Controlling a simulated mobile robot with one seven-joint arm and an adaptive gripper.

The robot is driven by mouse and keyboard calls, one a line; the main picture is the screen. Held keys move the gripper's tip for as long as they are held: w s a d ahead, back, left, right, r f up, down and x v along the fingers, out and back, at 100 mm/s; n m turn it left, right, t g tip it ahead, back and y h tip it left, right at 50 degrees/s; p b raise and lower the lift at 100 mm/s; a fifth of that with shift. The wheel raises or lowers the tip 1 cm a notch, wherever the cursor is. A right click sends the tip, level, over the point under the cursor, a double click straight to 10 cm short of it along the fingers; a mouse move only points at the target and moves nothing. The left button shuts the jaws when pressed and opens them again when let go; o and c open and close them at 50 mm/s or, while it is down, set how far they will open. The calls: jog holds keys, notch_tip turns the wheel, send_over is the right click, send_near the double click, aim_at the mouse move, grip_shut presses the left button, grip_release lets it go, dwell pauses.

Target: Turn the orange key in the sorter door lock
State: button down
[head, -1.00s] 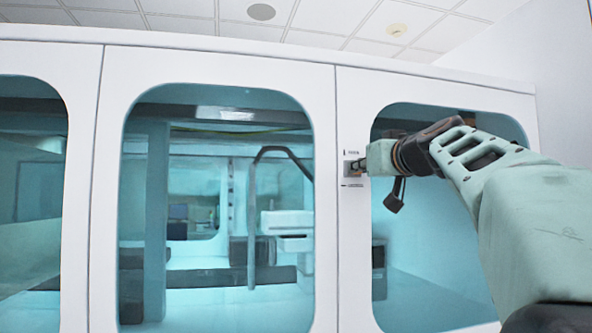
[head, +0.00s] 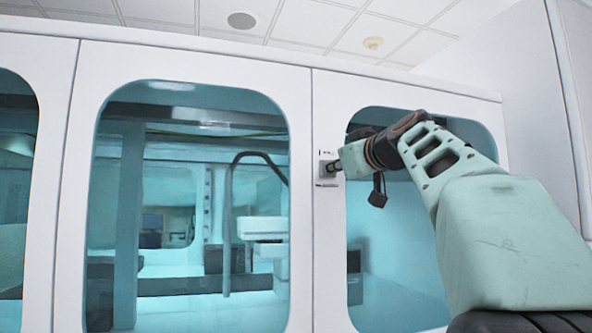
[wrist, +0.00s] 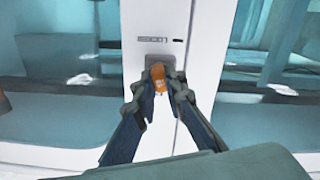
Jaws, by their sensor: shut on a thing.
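The orange key (wrist: 158,76) shows in the wrist view between the fingertips of my gripper (wrist: 159,88), which is shut on it. The key is at the grey lock plate (wrist: 155,61) on the white door frame; how deep it sits in the lock is hidden. In the head view my gripper (head: 334,168) reaches the lock (head: 325,170) from the right, and the key is hidden there. The sorter door (head: 300,100) is a white panel with a large rounded window, and it looks closed.
Another windowed white door panel (head: 334,95) stands right of the lock, partly behind my arm. Teal-lit equipment (head: 262,228) shows behind the glass. Small printed markings (wrist: 155,40) sit above the lock. The cabinet front is otherwise flat and clear.

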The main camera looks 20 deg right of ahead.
jog(key=n+b, duration=0.1)
jog(key=n, duration=0.1)
jog(key=shift+n+b, duration=0.4)
jog(key=shift+n+b, duration=0.9)
jog(key=shift+n, duration=0.7)
